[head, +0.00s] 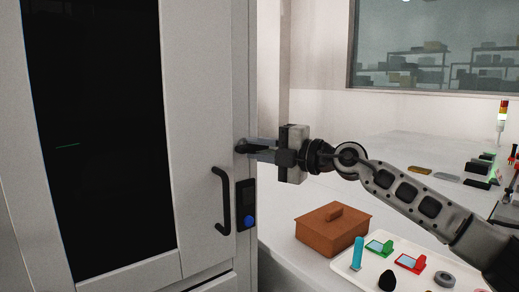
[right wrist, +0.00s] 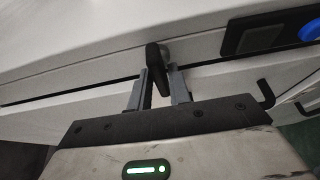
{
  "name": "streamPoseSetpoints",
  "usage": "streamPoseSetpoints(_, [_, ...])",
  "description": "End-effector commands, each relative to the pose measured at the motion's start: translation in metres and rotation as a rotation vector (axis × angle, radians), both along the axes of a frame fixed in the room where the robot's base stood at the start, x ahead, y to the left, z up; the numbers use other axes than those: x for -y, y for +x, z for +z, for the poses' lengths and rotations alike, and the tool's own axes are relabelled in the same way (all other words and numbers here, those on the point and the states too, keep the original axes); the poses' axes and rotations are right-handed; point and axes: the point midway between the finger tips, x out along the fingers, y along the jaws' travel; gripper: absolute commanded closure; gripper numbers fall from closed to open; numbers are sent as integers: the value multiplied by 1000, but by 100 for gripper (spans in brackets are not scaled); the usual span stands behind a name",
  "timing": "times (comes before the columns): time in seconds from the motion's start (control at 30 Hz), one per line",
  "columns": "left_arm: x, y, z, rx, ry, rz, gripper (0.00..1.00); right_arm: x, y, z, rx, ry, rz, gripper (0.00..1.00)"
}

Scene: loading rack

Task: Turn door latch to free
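The door latch is a small dark lever (head: 241,146) on the right edge of the tall white cabinet door (head: 202,140). My right gripper (head: 256,150) reaches it from the right. In the right wrist view the black latch (right wrist: 153,66) stands between the two grey fingers of my right gripper (right wrist: 160,88). The left finger is close against it, and a gap shows between it and the right finger. Whether the left finger touches it, I cannot tell. My left gripper is in neither view.
A black door handle (head: 224,200) and a dark panel with a blue button (head: 248,218) sit below the latch. A brown lidded box (head: 333,228) and a white tray (head: 432,281) with several small items stand on the white counter at the right.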

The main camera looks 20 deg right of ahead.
Motion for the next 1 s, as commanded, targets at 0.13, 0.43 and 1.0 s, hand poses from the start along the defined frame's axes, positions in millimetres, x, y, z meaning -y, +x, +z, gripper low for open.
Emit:
streamPoseSetpoints(0.13, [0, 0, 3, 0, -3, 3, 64, 0, 0, 1, 2, -8, 0, 100])
streamPoseSetpoints(0.43, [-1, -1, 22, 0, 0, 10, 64, 0, 0, 6, 41, -119, 0, 100])
streamPoseSetpoints(1.0, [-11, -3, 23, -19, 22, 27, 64, -2, -1, 4, 221, -604, 1, 100])
